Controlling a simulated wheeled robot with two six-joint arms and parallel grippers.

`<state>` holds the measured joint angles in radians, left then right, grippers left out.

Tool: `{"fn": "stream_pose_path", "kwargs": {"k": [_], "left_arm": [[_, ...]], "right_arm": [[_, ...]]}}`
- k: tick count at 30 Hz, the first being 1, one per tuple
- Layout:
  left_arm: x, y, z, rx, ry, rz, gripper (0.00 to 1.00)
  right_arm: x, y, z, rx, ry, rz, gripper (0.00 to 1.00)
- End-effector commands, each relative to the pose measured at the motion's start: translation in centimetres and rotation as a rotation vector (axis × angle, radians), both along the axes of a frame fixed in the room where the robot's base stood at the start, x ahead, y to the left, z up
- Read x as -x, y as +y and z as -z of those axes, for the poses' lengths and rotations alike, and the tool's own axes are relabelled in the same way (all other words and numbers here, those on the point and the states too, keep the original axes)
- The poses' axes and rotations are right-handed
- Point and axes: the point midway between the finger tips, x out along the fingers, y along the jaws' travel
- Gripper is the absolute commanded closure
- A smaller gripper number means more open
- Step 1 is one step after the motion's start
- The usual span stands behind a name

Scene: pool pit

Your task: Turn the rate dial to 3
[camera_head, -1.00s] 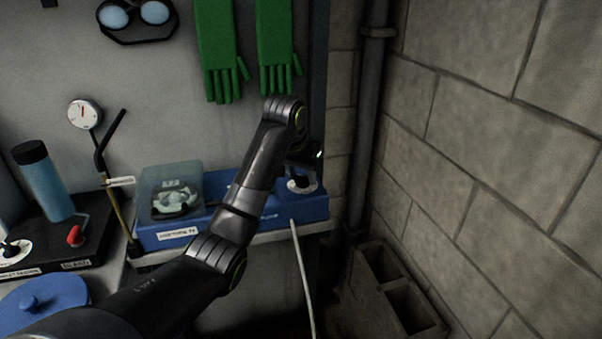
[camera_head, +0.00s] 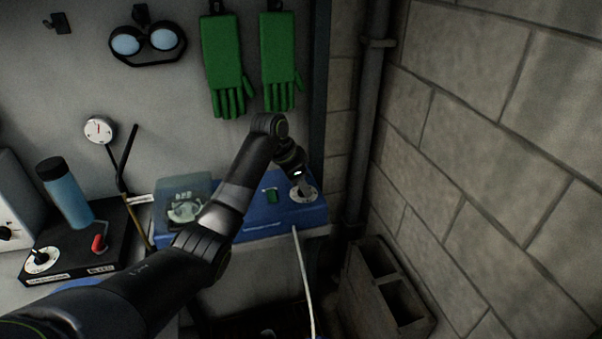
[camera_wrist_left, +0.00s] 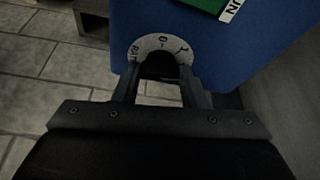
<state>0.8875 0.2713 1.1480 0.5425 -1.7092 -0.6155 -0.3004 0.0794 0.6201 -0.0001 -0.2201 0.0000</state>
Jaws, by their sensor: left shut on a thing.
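The rate dial (camera_head: 303,195) is a dark knob on a round white scale plate at the right end of the blue dosing unit (camera_head: 262,222). My left gripper (camera_head: 301,184) reaches down onto it and is shut on the knob. In the left wrist view the white scale (camera_wrist_left: 148,45) shows a few marks and part of the word "RATE", and my left gripper's fingers (camera_wrist_left: 160,88) stand on both sides of the dark knob. The knob's pointer and most of the numbers are hidden or too small to read. My right gripper is not in view.
A green switch (camera_head: 271,195) sits left of the dial. A clear-covered pump head (camera_head: 185,208) is farther left. A black box (camera_head: 75,255) with another dial and a red lever stands at left. A block wall (camera_head: 480,150) and pipe (camera_head: 372,110) bound the right side.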

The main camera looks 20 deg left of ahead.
Motion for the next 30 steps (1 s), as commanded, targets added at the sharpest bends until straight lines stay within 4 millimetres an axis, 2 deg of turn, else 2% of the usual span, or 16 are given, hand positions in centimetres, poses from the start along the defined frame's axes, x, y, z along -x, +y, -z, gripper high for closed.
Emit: {"fn": "stream_pose_path", "kwargs": {"k": [1, 4, 13, 30], "left_arm": [[0.0, 0.1, -0.3, 0.002, 0.003, 0.044, 0.85], [-0.1, 0.1, -0.2, 0.002, 0.003, 0.139, 0.85], [-0.4, 0.2, 0.1, 0.001, 0.001, 0.425, 0.85], [-0.9, 0.3, 0.3, 0.001, -0.001, 0.902, 0.85]], "right_arm": [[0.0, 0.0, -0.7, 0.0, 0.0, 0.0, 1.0], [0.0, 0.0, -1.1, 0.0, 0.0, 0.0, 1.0], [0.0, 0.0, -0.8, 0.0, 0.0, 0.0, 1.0], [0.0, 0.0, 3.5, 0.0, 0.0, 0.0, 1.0]]}}
